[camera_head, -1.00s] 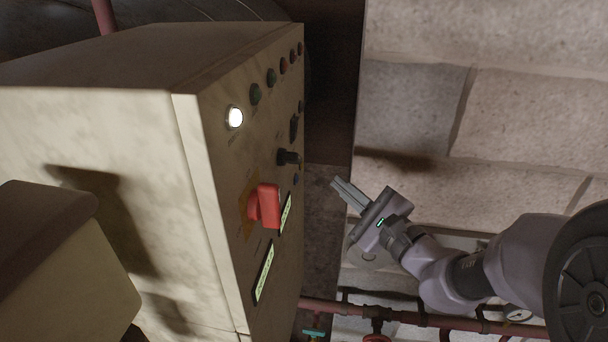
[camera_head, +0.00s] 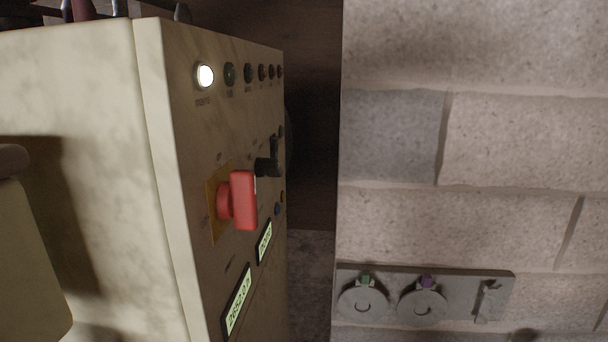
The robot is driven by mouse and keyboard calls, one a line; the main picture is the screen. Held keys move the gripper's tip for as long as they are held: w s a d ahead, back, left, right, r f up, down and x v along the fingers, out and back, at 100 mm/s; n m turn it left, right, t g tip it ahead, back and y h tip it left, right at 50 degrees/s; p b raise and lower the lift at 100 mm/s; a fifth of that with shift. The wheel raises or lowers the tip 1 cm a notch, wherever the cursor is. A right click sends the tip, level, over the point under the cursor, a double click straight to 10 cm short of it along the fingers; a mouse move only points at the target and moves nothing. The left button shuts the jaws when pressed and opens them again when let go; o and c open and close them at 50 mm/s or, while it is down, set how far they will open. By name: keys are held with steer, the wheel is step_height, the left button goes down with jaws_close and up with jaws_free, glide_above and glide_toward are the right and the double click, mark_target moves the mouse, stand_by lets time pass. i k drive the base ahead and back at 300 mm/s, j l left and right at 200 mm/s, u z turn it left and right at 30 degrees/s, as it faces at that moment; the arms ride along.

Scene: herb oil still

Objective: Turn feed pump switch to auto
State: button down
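The control cabinet (camera_head: 185,200) stands at the left, its switch panel seen at a steep angle. Black selector switches (camera_head: 267,166) stick out near the panel's far edge and partly overlap in this view. Their labels are too small to read, so I cannot tell which is the feed pump switch or where it points. A large red rotary handle (camera_head: 243,200) sits on a yellow plate, nearer to me than the black switches. My gripper is out of view.
A lit white lamp (camera_head: 204,76) leads a row of dark lamps along the panel top. Two lit displays (camera_head: 237,300) are low on the panel. A stone wall (camera_head: 470,140) with a grey plate (camera_head: 495,283) bearing two round discs stands right. A dark gap separates cabinet and wall.

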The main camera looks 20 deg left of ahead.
mark_target(271, 167)
steer(key=u, duration=1.3)
